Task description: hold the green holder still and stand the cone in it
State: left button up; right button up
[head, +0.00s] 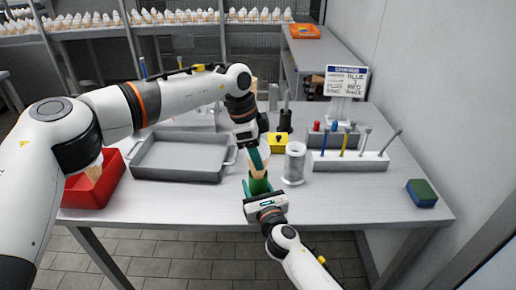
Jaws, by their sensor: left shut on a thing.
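The green holder (259,186) stands near the front edge of the table, left of the clear glass. My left gripper (257,163) points down just above it and is shut on the cone (264,154), of which only a small tan part shows between the fingers. The cone's tip is hidden, so I cannot tell whether it is inside the holder. My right gripper (261,196) is at the holder from the front. Its fingers are mostly hidden, so I cannot tell whether they grip it.
A grey tray (180,176) and a red bin (93,193) with a cone lie to the left. A white tool rack (350,162) and a green-blue sponge (421,193) are farther right.

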pick_arm(q)
jog(key=shift+f, duration=1.05)
jog(key=o, duration=0.8)
jog(key=v, duration=1.2)
pick_arm(e)
jog(key=o, duration=1.4)
